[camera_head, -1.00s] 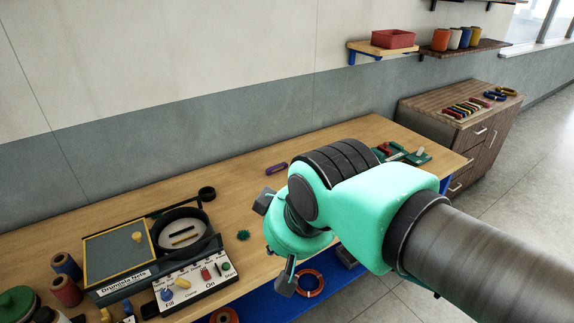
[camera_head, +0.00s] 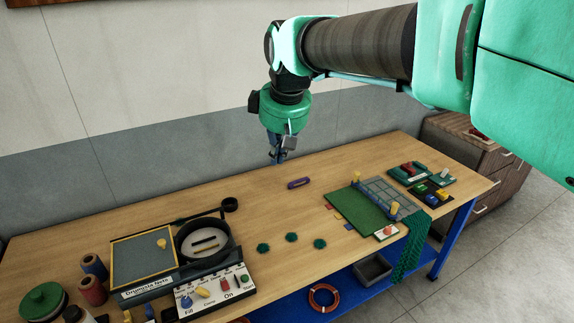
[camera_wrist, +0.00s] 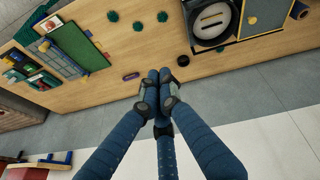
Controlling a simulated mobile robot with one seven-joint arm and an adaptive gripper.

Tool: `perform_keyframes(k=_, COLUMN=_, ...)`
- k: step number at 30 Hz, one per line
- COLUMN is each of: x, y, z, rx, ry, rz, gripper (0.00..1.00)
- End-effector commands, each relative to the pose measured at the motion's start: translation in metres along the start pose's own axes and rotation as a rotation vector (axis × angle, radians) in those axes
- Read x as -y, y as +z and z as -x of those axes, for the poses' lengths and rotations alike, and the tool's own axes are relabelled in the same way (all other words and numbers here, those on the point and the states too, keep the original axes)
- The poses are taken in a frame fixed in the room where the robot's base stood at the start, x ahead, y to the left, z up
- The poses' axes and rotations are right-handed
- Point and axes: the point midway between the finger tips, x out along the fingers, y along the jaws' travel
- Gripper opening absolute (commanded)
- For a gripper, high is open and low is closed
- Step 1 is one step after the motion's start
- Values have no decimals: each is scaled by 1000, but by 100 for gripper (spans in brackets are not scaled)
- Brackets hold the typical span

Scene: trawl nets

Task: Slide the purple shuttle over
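The purple shuttle (camera_head: 299,183) lies flat on the wooden bench (camera_head: 262,206), towards its back edge. In the wrist view the shuttle (camera_wrist: 131,77) is small and lies just left of my fingertips in the picture, apart from them. My gripper (camera_head: 277,161) hangs above the bench's back side, up and to the left of the shuttle, pointing down. Its blue fingers are drawn together with nothing seen between them; they also show in the wrist view (camera_wrist: 163,80).
A green board with a grey net frame (camera_head: 365,205) stands right of the shuttle. Several green star-shaped pieces (camera_head: 291,237) lie in front. A machine with a round drum (camera_head: 202,240) and control panel stands left. Bare bench surrounds the shuttle.

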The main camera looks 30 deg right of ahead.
Motion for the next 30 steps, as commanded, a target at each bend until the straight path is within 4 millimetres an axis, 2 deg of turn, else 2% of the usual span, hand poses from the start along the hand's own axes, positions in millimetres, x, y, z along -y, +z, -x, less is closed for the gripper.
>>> perform_keyframes(k=6, x=-45, y=-43, z=-11, rx=31, ry=-9, rz=89, gripper=0)
perform_keyframes(k=14, x=-98, y=-86, z=-32, rx=63, ry=-23, rz=198, gripper=0)
perform_keyframes(k=21, x=-148, y=-120, z=-60, rx=91, ry=-41, rz=298, gripper=0)
perform_keyframes(k=30, x=-210, y=-151, z=-104, rx=122, ry=-70, rz=423, gripper=0)
